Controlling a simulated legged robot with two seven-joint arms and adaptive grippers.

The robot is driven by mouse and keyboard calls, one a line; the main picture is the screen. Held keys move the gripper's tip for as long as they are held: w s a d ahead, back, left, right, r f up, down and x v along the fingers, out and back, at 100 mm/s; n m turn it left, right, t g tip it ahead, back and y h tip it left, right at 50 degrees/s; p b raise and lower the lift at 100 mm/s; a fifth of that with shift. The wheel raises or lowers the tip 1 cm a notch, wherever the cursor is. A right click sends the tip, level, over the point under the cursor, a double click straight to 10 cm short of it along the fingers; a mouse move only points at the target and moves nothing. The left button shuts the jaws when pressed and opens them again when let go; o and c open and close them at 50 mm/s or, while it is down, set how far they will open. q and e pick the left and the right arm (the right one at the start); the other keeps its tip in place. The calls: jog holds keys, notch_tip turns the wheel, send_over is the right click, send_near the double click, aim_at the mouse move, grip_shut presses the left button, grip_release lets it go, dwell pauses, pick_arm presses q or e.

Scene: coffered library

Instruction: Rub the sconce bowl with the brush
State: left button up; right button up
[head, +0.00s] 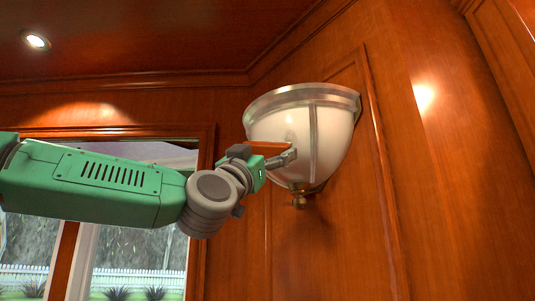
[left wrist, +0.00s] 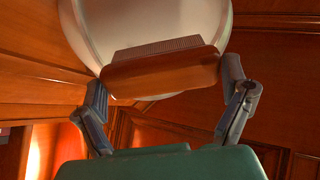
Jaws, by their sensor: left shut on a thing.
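The sconce bowl (head: 325,135) is white with metal ribs and a metal rim, fixed to the wood wall in the head view. It fills the top of the left wrist view (left wrist: 150,18). My left gripper (head: 276,157) is at the bowl's lower left side. It is shut on the brush, a brown wooden block (left wrist: 160,72) held between both fingers. The brush's grey bristles (left wrist: 155,48) face the bowl and overlap it in the picture; I cannot tell whether they touch. In the head view the brush (head: 268,147) is partly hidden by the gripper. My right gripper is out of view.
A brass knob (head: 299,201) hangs under the bowl. The panelled wall (head: 440,190) stands close behind it. A window (head: 130,262) with a wooden frame is at the left, behind my left arm. The air below the bowl is clear.

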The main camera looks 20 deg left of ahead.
pick_arm(q)
jog(key=shift+a, duration=0.3)
jog(key=shift+w+d+r, duration=0.25)
jog(key=shift+w+d, duration=0.2)
jog(key=shift+d, duration=0.25)
jog(key=shift+w+a+r, duration=0.1)
jog(key=shift+w+a, duration=0.05)
jog(key=shift+w+a+r, duration=0.1)
jog(key=shift+w+a, duration=0.1)
jog(key=shift+a, duration=0.05)
jog(key=shift+w+r, duration=0.1)
jog(key=shift+r, duration=0.05)
jog(key=shift+d, duration=0.15)
